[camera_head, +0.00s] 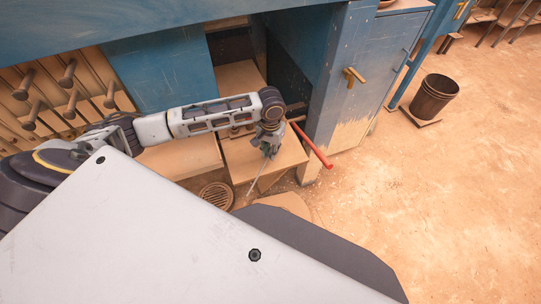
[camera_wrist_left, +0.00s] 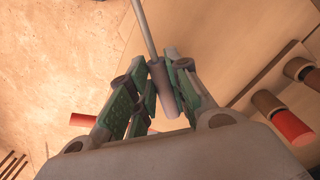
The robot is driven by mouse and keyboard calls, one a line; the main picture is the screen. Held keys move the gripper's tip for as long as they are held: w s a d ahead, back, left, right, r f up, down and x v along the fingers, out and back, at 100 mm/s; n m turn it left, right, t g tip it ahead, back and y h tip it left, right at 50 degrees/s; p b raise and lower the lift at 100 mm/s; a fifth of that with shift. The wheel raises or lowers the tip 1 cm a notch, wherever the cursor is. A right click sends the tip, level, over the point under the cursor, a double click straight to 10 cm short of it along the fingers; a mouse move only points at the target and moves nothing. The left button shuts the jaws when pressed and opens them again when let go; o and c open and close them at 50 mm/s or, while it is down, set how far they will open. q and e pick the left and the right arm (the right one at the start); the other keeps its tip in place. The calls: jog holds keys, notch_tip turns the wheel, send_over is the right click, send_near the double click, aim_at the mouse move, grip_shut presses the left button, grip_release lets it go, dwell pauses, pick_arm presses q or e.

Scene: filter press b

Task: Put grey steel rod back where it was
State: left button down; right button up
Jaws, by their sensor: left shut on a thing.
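My left gripper (camera_head: 269,150) is shut on the grey steel rod (camera_head: 256,178). In the head view the rod slants down and left from the fingers, above a pale wooden surface. In the left wrist view the rod (camera_wrist_left: 146,28) has a thin shaft and a thicker grey end, which sits between the green-padded fingers (camera_wrist_left: 157,85). The rod's lower tip is hard to place against the surface beneath it. My right gripper is not in view.
A red bar (camera_head: 312,147) sticks out just right of my gripper, beside the blue cabinet (camera_head: 372,60) with its brass handle (camera_head: 353,76). Wooden pegs (camera_head: 68,74) stand at left. A round floor grate (camera_head: 216,195) lies below. A bucket (camera_head: 435,96) stands right; open floor lies between.

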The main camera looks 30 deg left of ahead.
pick_arm(q)
jog(key=shift+f, duration=0.4)
notch_tip(320, 180, down, 2)
jog(key=shift+f, duration=0.5)
jog(key=c, duration=1.4)
grip_release()
jog(key=shift+o, duration=0.4)
jog(key=shift+r, duration=0.7)
notch_tip(320, 180, up, 5)
jog(key=shift+f, duration=0.15)
notch_tip(320, 180, up, 4)
jog(key=shift+r+p, duration=0.25)
jog(key=shift+p, duration=0.05)
jog(key=shift+r, duration=0.8)
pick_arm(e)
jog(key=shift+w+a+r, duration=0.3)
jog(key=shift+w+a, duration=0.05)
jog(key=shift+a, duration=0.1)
